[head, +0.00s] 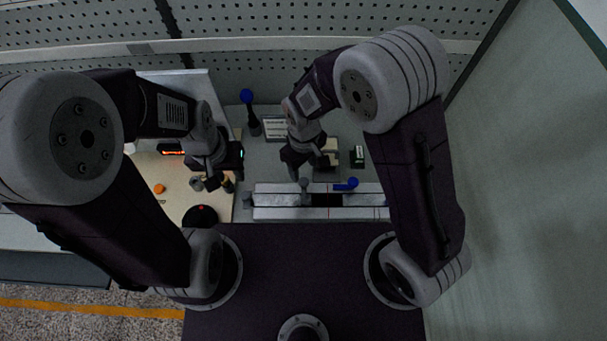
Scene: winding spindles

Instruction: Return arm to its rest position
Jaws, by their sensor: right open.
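My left gripper (216,183) is over the right part of the wooden board, close to small dark and grey parts. Its fingers are dark and small, and I cannot tell whether they are open or shut. My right gripper (299,173) points down above the grey work surface, just behind the metal rails (275,213). It is open, and I see nothing held in it. A blue-ended piece (346,185) lies at the rails to its right. A dark spindle with a blue ball top (247,97) stands between the two arms at the back.
A pale wooden board (170,205) lies on the left with an orange knob (159,188) on it. A perforated panel (240,75) closes the back. A pale wall (520,190) stands at right.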

